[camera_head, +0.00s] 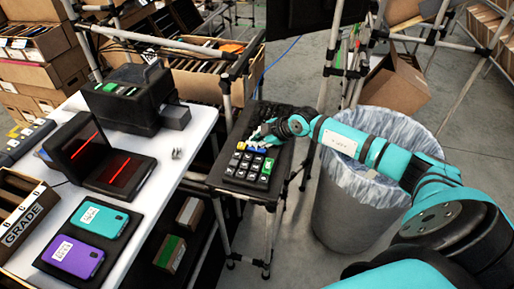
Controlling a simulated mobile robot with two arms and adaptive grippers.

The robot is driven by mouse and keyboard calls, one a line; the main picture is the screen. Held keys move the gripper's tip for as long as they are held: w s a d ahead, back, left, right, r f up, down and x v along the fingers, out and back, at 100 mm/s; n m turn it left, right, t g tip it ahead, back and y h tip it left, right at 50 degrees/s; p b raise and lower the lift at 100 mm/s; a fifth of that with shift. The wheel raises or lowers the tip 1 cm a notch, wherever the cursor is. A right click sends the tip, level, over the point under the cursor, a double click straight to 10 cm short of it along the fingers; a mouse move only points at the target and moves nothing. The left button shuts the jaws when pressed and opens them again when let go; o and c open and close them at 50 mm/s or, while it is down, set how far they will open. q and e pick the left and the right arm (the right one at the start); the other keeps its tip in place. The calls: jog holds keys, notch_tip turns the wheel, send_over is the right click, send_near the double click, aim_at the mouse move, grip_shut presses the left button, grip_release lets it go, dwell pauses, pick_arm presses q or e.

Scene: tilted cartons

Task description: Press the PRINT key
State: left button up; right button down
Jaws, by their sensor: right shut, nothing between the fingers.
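A dark keypad (246,171) with several white, blue, yellow and green keys lies on a small black stand in the middle of the view. The key labels are too small to read, so I cannot tell which one is PRINT. My right arm comes in from the right, and its gripper (262,133) is over the far part of the keypad, shut and empty. I cannot tell whether its fingertips touch a key. A black printer-like machine (127,100) stands on the white table to the left. My left gripper is not in view.
The white table (190,150) holds a black scanner with red lines (118,173), a teal phone (101,222) and a purple phone (74,256). A lined bin (345,213) stands under my right arm. Frame poles and cartons (396,85) are behind.

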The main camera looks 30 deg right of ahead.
aim_at(256, 149)
jog(key=shift+f, duration=0.25)
dwell(0.4)
jog(key=shift+f, duration=0.1)
jog(key=shift+f, duration=0.5)
dwell(0.8)
jog(key=shift+r+p, duration=0.85)
jog(key=shift+p, duration=0.45)
notch_tip(256, 149, up, 5)
jog(key=p, duration=0.6)
jog(key=shift+r, duration=0.1)
